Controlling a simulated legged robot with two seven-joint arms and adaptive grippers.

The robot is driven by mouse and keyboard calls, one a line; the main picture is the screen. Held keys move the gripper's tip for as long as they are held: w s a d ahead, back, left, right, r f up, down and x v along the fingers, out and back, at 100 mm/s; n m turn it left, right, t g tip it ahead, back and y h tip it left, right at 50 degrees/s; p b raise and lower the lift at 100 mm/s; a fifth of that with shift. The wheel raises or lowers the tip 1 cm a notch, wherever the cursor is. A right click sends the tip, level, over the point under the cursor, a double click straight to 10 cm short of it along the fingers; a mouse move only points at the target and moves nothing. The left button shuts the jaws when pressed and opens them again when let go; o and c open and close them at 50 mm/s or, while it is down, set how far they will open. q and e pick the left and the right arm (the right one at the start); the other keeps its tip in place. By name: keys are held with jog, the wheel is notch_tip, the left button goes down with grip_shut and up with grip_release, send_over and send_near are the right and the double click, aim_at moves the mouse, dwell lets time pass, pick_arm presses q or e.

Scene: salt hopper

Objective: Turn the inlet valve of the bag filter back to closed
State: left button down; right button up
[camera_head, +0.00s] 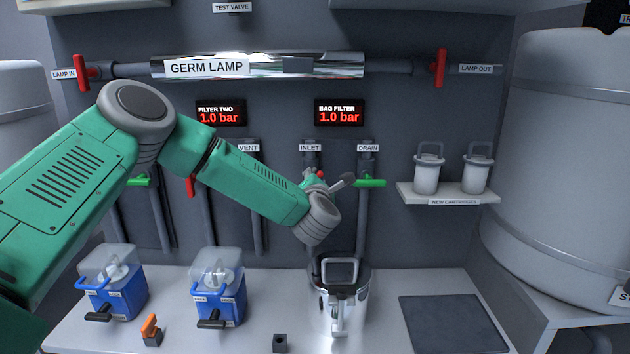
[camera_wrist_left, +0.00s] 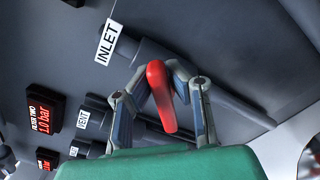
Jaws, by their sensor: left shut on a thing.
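The inlet valve's red handle (camera_wrist_left: 160,95) shows between the two fingers of my left gripper (camera_wrist_left: 163,88) in the wrist view, and the gripper is shut on it. The handle lies at a slant to its grey pipe. In the head view the left gripper (camera_head: 333,181) is at the pipe under the INLET label (camera_head: 310,148). Only a small red part of the handle shows there; my arm hides the rest. The bag filter (camera_head: 345,313), a shiny metal vessel, stands below on the bench. Its display (camera_head: 339,113) reads 1.0 bar. My right gripper is not in view.
The green drain handle (camera_head: 370,183) is sideways, close right of the gripper. Another red handle (camera_head: 190,186) is left, beside my forearm. The cartridge shelf (camera_head: 447,195) is at right. Two blue-based units (camera_head: 219,300) and a dark mat (camera_head: 452,324) are on the bench.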

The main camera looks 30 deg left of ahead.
pick_arm(q)
jog(key=shift+d+f+m, duration=0.1)
jog(key=shift+f+m, duration=0.3)
jog(key=shift+m, duration=0.9)
jog(key=shift+d+f+m, duration=0.1)
jog(key=shift+f+m, duration=0.3)
jog(key=shift+m, duration=0.9)
jog(key=shift+d+f+m, duration=0.1)
jog(key=shift+f+m, duration=0.3)
jog(key=shift+m, duration=0.9)
jog(key=c, duration=1.5)
grip_release()
jog(key=shift+c, duration=0.2)
jog(key=shift+a+r, duration=0.1)
jog(key=shift+r, duration=0.1)
jog(key=v, duration=1.2)
